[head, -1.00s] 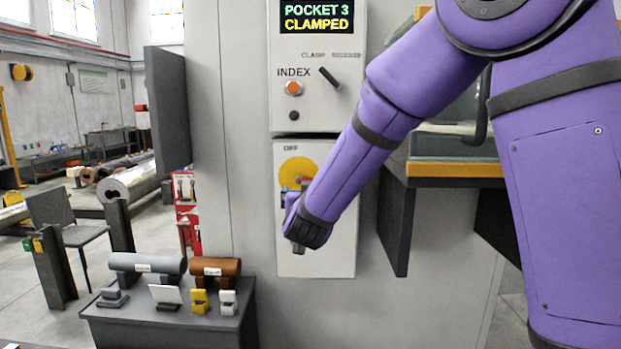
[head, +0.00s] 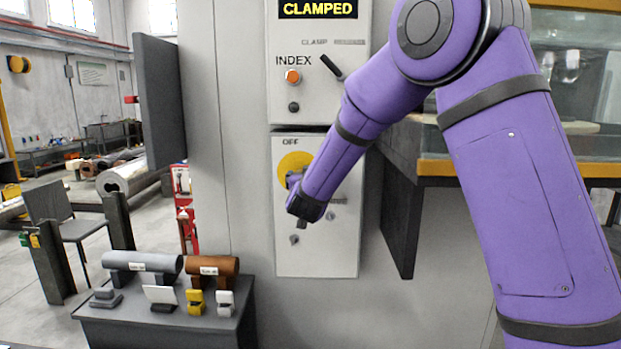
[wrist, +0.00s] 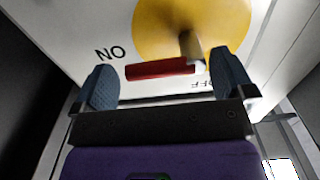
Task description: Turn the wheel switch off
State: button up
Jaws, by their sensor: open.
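The wheel switch is a yellow disc (head: 293,164) on the lower grey panel, below the word OFF in the head view. My forearm and wrist hide much of it there. In the wrist view the yellow disc (wrist: 168,28) carries a red handle (wrist: 160,69) and a short grey-brown post. The word NO reads beside the handle, with OFF upside down below right. My gripper (wrist: 160,82) is open, with one blue padded finger at each side of the red handle. I cannot tell whether either finger touches it.
The upper panel (head: 283,103) has an INDEX button (head: 293,76), a black CLAMP lever (head: 331,66) and a lit CLAMPED display (head: 317,10). A dark bench (head: 165,323) with two cylinders stands at lower left. A yellow-edged ledge (head: 447,168) juts out to the right.

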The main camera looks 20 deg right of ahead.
jog(key=shift+x, duration=0.8)
jog(key=shift+c, duration=0.2)
jog(key=c, duration=1)
jog(key=shift+o, duration=0.2)
